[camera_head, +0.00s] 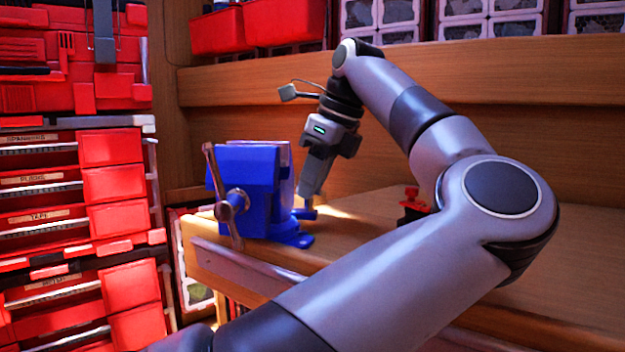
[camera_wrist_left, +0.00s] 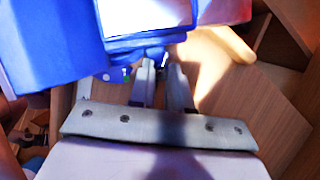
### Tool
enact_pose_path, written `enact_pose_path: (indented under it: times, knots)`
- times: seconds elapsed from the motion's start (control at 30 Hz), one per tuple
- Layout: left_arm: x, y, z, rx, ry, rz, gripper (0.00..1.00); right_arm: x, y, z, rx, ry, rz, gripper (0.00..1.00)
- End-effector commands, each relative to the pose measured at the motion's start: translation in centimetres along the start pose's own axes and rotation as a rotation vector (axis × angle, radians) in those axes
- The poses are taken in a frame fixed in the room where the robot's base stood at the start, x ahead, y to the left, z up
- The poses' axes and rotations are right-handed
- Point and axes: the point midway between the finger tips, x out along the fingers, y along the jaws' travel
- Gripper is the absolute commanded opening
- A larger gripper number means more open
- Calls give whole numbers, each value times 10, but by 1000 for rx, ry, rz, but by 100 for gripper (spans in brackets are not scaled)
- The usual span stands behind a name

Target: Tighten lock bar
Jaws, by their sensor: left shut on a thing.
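A blue bench vise (camera_head: 245,190) stands near the left front corner of the wooden workbench. A brownish metal bar handle (camera_head: 222,190) is on its left face. A small blue lock bar (camera_head: 304,213) sticks out low on the vise's right side. My left gripper (camera_head: 309,196) points down beside the vise, its fingertips at this bar. In the left wrist view, the two fingers (camera_wrist_left: 163,70) close in around a small blue part (camera_wrist_left: 153,54) under the vise body (camera_wrist_left: 52,50); the vise and fingers partly hide it. The left gripper is shut on it. My right gripper is not seen.
The bench top (camera_head: 575,245) is mostly clear on the right. A small red and black object (camera_head: 412,203) stands on it behind my arm. Red drawers (camera_head: 115,225) rise at the left. A wooden shelf (camera_head: 480,85) with red bins (camera_head: 285,22) runs behind.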

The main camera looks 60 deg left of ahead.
Motion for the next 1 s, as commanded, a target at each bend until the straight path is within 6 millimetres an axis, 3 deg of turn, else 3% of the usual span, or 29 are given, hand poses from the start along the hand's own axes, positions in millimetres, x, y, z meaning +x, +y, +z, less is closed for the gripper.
enact_pose_path:
  times: [0.73,0.77,0.8,0.83,1.0]
  knots:
    - [-2,-1,1,1,-6,-7,0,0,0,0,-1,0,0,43]
    - [-2,-1,1,1,-6,-8,27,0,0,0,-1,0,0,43]
    - [-2,-1,1,1,-6,-7,40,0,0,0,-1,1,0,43]
    - [-2,-1,1,1,-5,-7,47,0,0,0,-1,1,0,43]
    - [-1,-1,0,1,-3,-4,47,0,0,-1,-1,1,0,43]
